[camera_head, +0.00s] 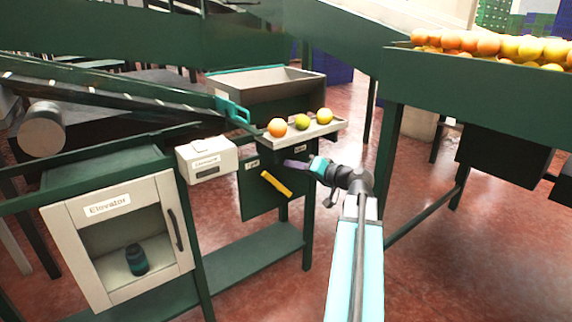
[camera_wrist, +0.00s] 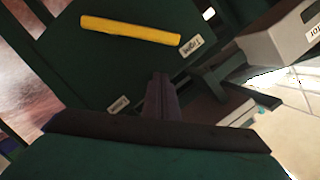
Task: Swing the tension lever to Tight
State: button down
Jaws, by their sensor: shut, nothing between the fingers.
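The yellow tension lever (camera_head: 276,184) is on a dark green panel (camera_head: 262,205), slanting from upper left to lower right in the head view. Its upper-left end lies just below a small label (camera_head: 252,165). In the wrist view the lever (camera_wrist: 130,30) has its right end close to the label Tight (camera_wrist: 192,45). A second label (camera_wrist: 118,104), too small to read surely, lies nearer my fingers and apart from the lever. My gripper (camera_head: 288,164) is shut and empty, in front of the panel, above and right of the lever. Its fingers (camera_wrist: 160,92) look apart from the lever.
A tray (camera_head: 318,130) with three fruits juts out above the panel. A white labelled box (camera_head: 207,160) is left of it, and the Elevator cabinet (camera_head: 110,210) stands further left. A green post (camera_head: 309,225) rises right of the panel. Open red floor lies at lower right.

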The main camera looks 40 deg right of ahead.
jog(key=s+r+p, duration=0.1)
jog(key=s, duration=0.5)
jog(key=shift+s+d, duration=0.25)
jog(key=shift+d, duration=0.15)
jog(key=shift+w, duration=0.1)
jog(key=w+a+f+n+g+y+p, duration=0.1)
jog(key=w+a+f+g+p, duration=0.2)
jog(key=a+f, duration=0.4)
jog(key=w+a+f+g+y+p, duration=0.1)
jog(key=a+f+g+y+p, duration=0.1)
jog(key=a+f+p, duration=0.35)
jog(key=w+a+f+n+g+y+p, duration=0.1)
jog(key=w+a+f+g+p, duration=0.15)
jog(key=a+f, duration=0.6)
jog(key=s+a+f+n+g+p, duration=0.1)
jog(key=s+a+f+g+p, duration=0.25)
jog(key=a, duration=0.35)
jog(key=s+a+f+g+p, duration=0.3)
jog(key=s+a+f, duration=0.2)
jog(key=a, duration=0.2)
jog(key=s+a+f+n+g+h+p, duration=0.2)
jog(key=s+a+p, duration=0.3)
jog(key=s, duration=0.7)
jog(key=s+a+f+n+g+h+p, duration=0.3)
jog(key=s+a+f+g+p, duration=0.1)
jog(key=s, duration=0.7)
jog(key=shift+s+a+f+g+h+p, duration=0.15)
jog(key=shift+s+a+g+h+p, duration=0.25)
jog(key=shift+g+p, duration=0.35)
